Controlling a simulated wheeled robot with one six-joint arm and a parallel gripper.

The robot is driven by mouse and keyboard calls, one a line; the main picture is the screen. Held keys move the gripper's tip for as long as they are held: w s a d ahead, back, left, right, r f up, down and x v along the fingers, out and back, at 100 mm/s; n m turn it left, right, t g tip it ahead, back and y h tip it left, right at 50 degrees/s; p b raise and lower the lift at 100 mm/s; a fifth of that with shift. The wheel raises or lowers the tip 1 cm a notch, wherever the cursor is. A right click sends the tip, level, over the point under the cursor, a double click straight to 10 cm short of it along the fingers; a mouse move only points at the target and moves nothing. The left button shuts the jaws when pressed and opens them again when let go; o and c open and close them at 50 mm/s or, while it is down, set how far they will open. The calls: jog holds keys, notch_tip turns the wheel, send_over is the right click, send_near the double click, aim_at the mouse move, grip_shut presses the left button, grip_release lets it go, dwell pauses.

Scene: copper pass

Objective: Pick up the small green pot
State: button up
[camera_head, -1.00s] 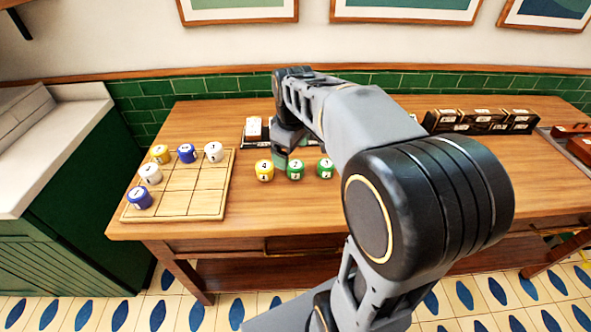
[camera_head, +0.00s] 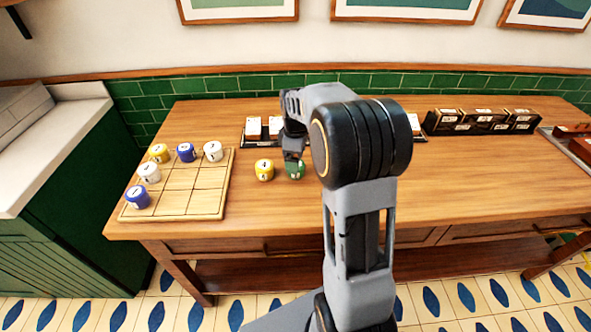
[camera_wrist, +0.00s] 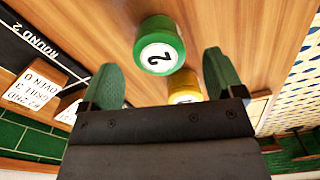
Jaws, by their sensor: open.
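A small green pot (camera_head: 295,172) stands on the wooden table, to the right of a yellow pot (camera_head: 264,170). In the wrist view the green pot (camera_wrist: 160,42) has a white label with a dark 2, and lies just beyond the fingertips. The yellow pot (camera_wrist: 185,88) partly shows between the fingers. My gripper (camera_head: 292,156) is open and empty, close to the green pot and covering part of its top in the head view. Its green-tipped fingers (camera_wrist: 163,70) stand apart in the wrist view. My arm hides the table right of the green pot.
A wooden grid board (camera_head: 205,206) with several blue, white and yellow pots lies at the left. A dark card rack (camera_head: 247,143) stands behind the pots. Dark boxes (camera_head: 482,122) and a tray (camera_head: 560,148) are at the right. The table front is clear.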

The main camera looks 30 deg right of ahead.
jog(key=shift+f, duration=2.6)
jog(key=c, duration=1.1)
